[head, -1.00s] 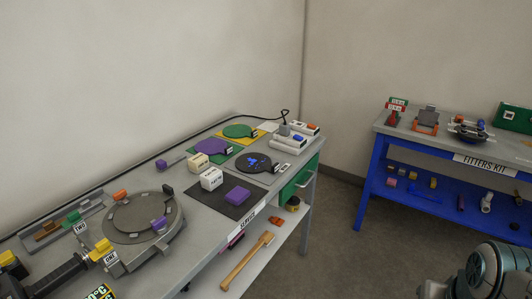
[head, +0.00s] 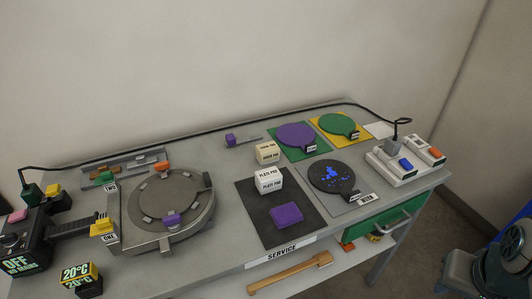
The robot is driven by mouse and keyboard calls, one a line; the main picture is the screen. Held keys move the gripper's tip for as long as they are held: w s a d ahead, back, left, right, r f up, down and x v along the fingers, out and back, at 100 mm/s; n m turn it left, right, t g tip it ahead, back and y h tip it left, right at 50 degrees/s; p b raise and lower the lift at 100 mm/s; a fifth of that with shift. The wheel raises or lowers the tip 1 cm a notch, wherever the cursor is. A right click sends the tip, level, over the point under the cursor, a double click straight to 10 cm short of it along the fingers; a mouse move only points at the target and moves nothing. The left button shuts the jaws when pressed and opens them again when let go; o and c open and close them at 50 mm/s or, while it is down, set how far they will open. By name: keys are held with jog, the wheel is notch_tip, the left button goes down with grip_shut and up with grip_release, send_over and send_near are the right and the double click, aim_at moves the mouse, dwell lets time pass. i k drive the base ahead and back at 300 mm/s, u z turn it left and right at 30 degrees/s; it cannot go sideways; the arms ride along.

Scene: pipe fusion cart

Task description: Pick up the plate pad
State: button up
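The plate pad (head: 268,181) is a small white block with black "PLATE PAD" lettering. It stands on the back part of a dark mat (head: 258,232) in the middle of the grey bench. A purple block (head: 286,215) lies on the same mat in front of it. A cream block (head: 267,153) with smaller lettering stands just behind the plate pad, beyond the mat. Part of my arm shows at the lower right, well apart from the plate pad. The fingers of my gripper are not in the picture.
A round grey fixture (head: 166,215) stands left of the mat. A black disc with blue marks (head: 331,178) lies to the right, with purple (head: 297,136) and green (head: 338,124) discs behind. A white switch unit (head: 405,160) stands at the right end. A cable runs along the back.

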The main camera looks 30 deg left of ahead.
aim_at(270, 180)
jog(key=u, duration=0.95)
jog(key=i, duration=0.8)
jog(key=u, duration=0.85)
